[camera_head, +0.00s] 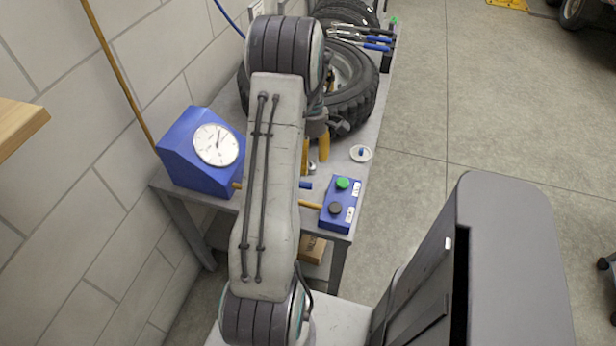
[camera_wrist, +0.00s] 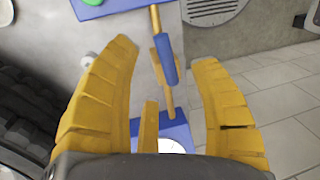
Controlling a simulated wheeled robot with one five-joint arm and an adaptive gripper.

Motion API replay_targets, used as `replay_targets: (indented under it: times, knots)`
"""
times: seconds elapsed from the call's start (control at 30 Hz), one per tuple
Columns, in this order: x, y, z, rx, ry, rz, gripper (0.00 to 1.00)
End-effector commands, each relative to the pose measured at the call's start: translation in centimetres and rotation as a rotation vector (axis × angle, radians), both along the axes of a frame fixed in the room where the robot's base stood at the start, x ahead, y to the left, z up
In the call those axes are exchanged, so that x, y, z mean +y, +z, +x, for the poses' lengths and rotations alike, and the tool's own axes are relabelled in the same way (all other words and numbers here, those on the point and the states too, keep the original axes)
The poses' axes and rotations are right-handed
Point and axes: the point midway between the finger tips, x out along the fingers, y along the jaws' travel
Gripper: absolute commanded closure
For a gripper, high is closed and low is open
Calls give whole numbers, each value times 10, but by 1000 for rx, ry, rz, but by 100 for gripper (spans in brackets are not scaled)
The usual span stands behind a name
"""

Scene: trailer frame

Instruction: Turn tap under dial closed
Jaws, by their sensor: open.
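The tap's blue handle (camera_wrist: 166,58) sits on a thin brass pipe (camera_wrist: 155,18) and lies roughly along it in the wrist view. The handle's blue end (camera_head: 306,185) shows beside my arm in the head view; the rest is hidden. The pipe runs between the blue dial box (camera_head: 181,165), with its white dial (camera_head: 217,145), and the blue button box (camera_head: 341,204). My gripper (camera_wrist: 160,52) is open, its yellow fingers on either side of the handle in the wrist view. I see no contact; the depth gap is unclear.
The bench (camera_head: 368,145) also holds a black tyre (camera_head: 352,100), blue-handled tools (camera_head: 360,40) and a small white disc (camera_head: 361,153). The button box carries green and dark buttons. A block wall (camera_head: 90,130) stands left; open floor (camera_head: 510,110) lies right.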

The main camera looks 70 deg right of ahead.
Motion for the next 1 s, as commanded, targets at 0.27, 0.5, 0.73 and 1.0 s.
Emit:
replay_targets:
  times: [0.27, 0.5, 0.73, 1.0]
  knots:
    - [4, -22, -6, -1, 1, 10, 44]
    - [10, -48, -6, -1, 1, 9, 44]
    - [12, -68, -6, -2, 1, 5, 44]
    - [12, -73, -6, -2, 1, 4, 44]
